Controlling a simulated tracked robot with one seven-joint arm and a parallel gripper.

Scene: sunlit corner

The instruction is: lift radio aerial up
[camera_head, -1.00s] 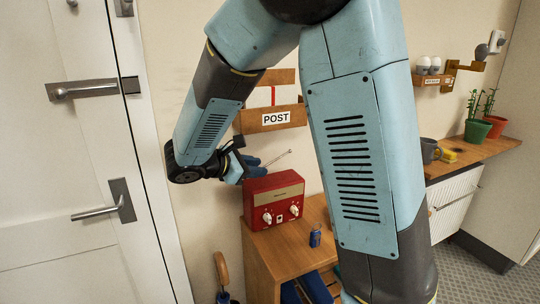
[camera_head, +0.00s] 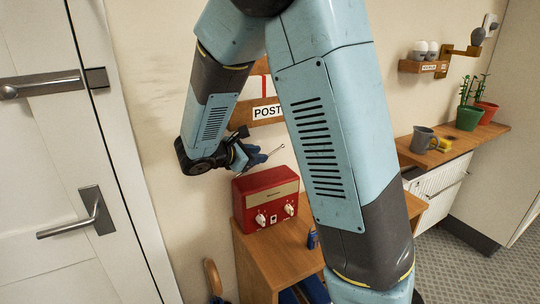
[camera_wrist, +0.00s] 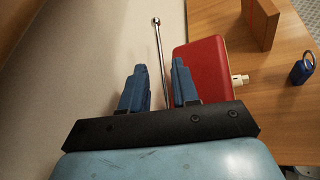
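The red radio (camera_head: 267,200) stands on a wooden cabinet by the wall, two pale knobs on its front. Its thin metal aerial (camera_head: 275,151) slants up to the right, ending in a small ball tip. My gripper (camera_head: 254,158) is above the radio's top left, at the aerial. In the wrist view my gripper's blue fingers (camera_wrist: 158,78) are apart, and the aerial (camera_wrist: 160,50) runs between them, with gaps seen on both sides. The radio (camera_wrist: 203,72) lies right of the fingers there. The aerial's base is hidden behind my gripper.
The cabinet top (camera_head: 285,250) holds a small blue object (camera_wrist: 301,69), right of the radio. A POST rack (camera_head: 267,111) hangs on the wall above. A door (camera_head: 60,180) is at left. A mug (camera_head: 423,139) and potted plants (camera_head: 469,117) stand on a counter at right.

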